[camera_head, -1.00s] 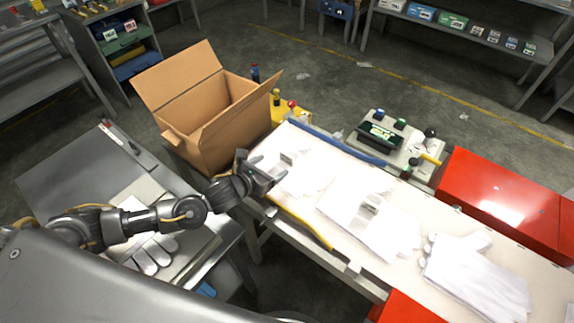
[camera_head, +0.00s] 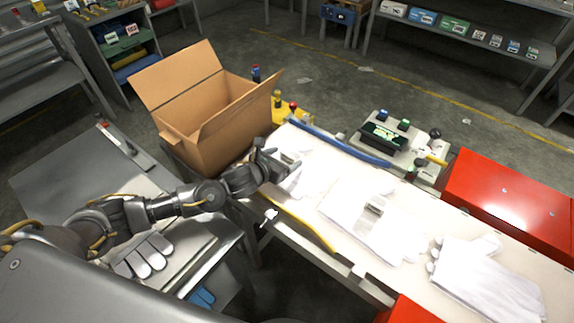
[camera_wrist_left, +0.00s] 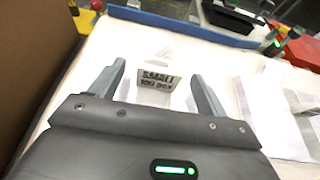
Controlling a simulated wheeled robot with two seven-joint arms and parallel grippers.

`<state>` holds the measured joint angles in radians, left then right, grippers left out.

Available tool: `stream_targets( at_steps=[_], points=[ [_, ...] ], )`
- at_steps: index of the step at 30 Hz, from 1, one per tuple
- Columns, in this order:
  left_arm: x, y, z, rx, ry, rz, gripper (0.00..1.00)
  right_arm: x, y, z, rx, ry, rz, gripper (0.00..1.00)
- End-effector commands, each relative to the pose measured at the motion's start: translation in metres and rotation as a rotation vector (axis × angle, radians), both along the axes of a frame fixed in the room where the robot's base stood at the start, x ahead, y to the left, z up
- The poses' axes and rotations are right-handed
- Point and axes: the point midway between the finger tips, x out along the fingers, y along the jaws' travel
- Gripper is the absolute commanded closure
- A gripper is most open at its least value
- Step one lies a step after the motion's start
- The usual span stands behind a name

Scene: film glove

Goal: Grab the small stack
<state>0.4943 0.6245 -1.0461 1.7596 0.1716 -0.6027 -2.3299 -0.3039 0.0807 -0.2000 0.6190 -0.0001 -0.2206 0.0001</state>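The small stack (camera_head: 294,181) is a bundle of white gloves with a paper band at the left end of the conveyor-like table. In the left wrist view, its band (camera_wrist_left: 157,84) carries dark print that looks like "SMALL". My left gripper (camera_head: 281,163) is over this stack, hiding part of it. In the left wrist view, the left gripper (camera_wrist_left: 160,78) is open, with one finger on each side of the band. I cannot tell whether the fingers touch the gloves. My right gripper is not in view.
An open cardboard box (camera_head: 213,122) stands left of the stack. More white glove stacks lie along the table, a banded one (camera_head: 350,215) in the middle and one (camera_head: 480,278) at right. A blue bar (camera_head: 340,146) and red cabinet (camera_head: 510,205) border the far side.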

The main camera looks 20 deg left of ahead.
Motion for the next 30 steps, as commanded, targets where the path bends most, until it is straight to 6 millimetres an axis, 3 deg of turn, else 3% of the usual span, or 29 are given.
stream_targets(
  at_steps=[2, 14, 23, 30],
  points=[
    [0.0, 0.0, 0.0, 0.0, 0.0, 0.0, 0.33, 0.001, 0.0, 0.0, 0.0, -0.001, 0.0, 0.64],
    [0.0, 0.0, 0.0, 0.0, 0.0, -0.001, 0.85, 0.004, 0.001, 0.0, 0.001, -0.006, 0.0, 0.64],
    [0.0, 0.0, 0.006, -0.001, -0.002, -0.001, 0.86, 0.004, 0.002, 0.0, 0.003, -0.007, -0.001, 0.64],
    [0.001, 0.0, 0.049, -0.001, -0.007, -0.002, 0.86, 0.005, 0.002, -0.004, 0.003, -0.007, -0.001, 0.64]
  ],
)
